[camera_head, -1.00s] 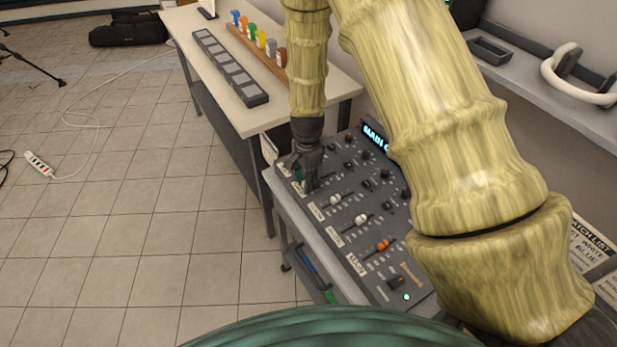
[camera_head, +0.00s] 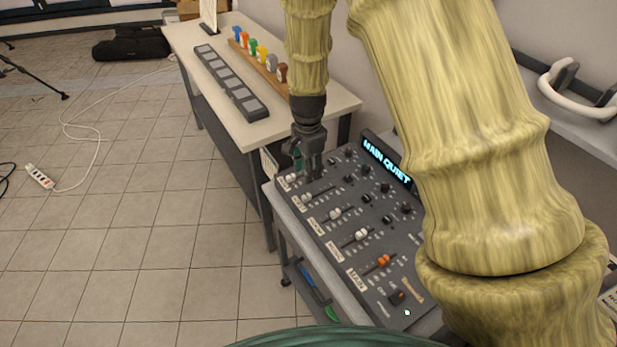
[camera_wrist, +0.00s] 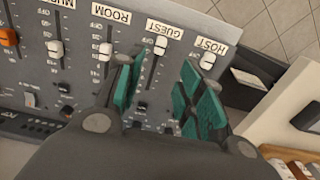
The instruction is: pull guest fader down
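The guest fader (camera_wrist: 160,45) has a white cap. In the wrist view it sits near the GUEST label end of its slot, with most of the slot clear on the other side. In the head view the guest fader (camera_head: 308,199) shows beside my gripper (camera_head: 313,174), which is over the mixer (camera_head: 352,275). In the wrist view my gripper (camera_wrist: 162,72) is open, its teal-padded fingers apart. The cap shows between and just beyond the fingertips; I see no grip on it. Whether the fingers touch the panel is unclear.
The host fader (camera_wrist: 207,61) and room fader (camera_wrist: 105,51) flank the guest fader closely. The music fader (camera_head: 361,235) and orange main fader (camera_head: 384,261) are farther along. A display (camera_head: 386,163) reads MAIN QUIET. A white-topped table (camera_head: 210,75) stands behind.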

